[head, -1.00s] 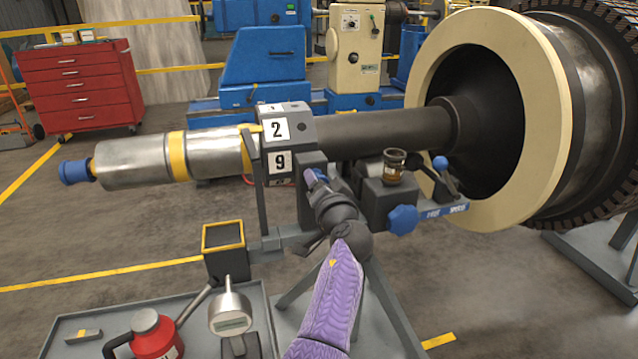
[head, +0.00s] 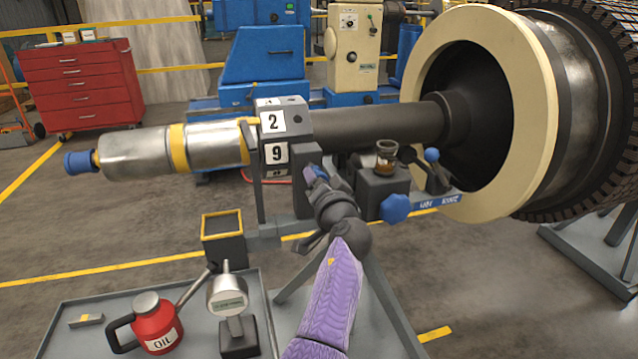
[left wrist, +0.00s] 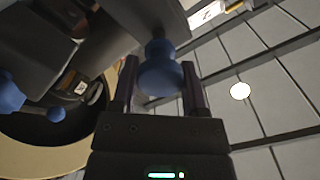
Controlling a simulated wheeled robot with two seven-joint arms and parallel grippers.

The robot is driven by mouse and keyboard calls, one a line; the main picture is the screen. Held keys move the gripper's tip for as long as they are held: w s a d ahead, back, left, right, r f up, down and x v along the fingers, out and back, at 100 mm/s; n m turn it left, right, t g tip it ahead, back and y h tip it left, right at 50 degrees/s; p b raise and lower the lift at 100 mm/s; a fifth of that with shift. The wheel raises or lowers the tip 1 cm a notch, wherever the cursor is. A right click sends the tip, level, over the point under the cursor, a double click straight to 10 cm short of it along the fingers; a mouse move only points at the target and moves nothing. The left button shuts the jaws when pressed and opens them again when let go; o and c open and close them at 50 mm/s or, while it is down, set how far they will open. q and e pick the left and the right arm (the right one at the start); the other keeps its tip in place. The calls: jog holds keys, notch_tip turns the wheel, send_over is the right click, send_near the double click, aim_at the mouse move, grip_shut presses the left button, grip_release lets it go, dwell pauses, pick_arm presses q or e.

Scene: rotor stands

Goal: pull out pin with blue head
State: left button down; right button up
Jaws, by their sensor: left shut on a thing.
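The pin with the blue head shows in the left wrist view as a rounded blue head (left wrist: 160,70) between two dark fingers. In the head view only a small bit of blue shows at the fingertips. My left gripper (head: 316,174) is shut on this blue head, at the side of the dark grey block with number plates (head: 285,128). In the left wrist view the gripper (left wrist: 160,85) has one finger on each side of the head. My right gripper is not in view.
A blue star knob (head: 397,208), an oil cup (head: 387,157) and a blue-balled lever (head: 432,157) stand just right of the gripper. The large rotor (head: 545,120) fills the right. A tray (head: 85,343) with a red oil can (head: 155,322) and gauge (head: 228,295) lies lower left.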

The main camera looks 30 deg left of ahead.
pick_arm(q)
jog(key=shift+c, duration=2.1)
grip_release()
jog(key=shift+d, duration=0.1)
jog(key=o, duration=0.3)
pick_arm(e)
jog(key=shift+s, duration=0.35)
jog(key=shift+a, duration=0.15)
pick_arm(q)
jog(key=shift+s+d, duration=0.1)
jog(key=p+v, duration=0.1)
jog(key=v, duration=0.8)
jog(key=shift+s+d, duration=0.2)
jog(key=shift+s, duration=0.05)
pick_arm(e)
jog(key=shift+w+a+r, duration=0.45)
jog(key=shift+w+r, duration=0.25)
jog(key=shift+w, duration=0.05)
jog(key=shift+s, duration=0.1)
